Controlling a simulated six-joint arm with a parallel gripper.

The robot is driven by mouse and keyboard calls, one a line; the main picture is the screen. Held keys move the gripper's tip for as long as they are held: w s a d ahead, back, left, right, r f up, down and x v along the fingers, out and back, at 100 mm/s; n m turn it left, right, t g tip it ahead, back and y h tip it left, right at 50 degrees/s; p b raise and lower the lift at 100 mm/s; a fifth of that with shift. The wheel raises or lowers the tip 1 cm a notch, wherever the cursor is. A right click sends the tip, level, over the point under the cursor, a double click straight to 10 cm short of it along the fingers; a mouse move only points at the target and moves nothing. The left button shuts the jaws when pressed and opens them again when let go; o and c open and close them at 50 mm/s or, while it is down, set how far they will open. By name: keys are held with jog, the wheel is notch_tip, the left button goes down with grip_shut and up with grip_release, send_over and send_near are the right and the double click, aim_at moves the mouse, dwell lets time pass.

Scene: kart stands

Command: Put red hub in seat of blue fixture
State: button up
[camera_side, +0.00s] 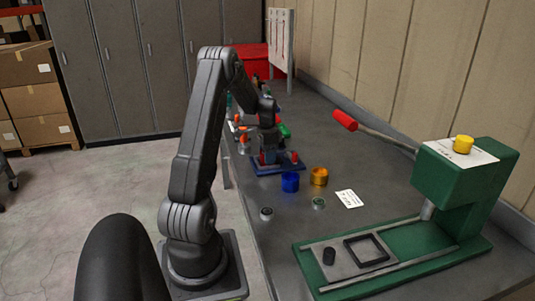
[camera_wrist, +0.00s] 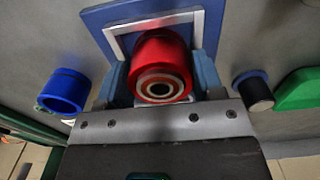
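The red hub (camera_wrist: 162,58) is a short cylinder with a white and dark ringed end, seen between the two fingers of my gripper (camera_wrist: 161,75) in the wrist view. The fingers lie against its left and right sides. Behind it is the blue fixture (camera_wrist: 100,17), a blue plate with a pale square frame, its seat (camera_wrist: 116,36). The hub overlaps the frame; I cannot tell whether it touches the bottom. In the side view my gripper (camera_side: 267,150) is low over the blue fixture (camera_side: 275,170), and the hub is mostly hidden.
A blue cup (camera_side: 290,182) and an orange cup (camera_side: 319,177) stand in front of the fixture. A green press (camera_side: 460,190) with a red-tipped lever (camera_side: 345,120) stands at right. In the wrist view a dark cylinder (camera_wrist: 255,92) and a green part (camera_wrist: 300,90) lie right.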

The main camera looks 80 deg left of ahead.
jog(key=o, duration=0.4)
notch_tip(320, 180, up, 12)
jog(key=shift+r, duration=0.2)
dwell(0.4)
dwell(0.3)
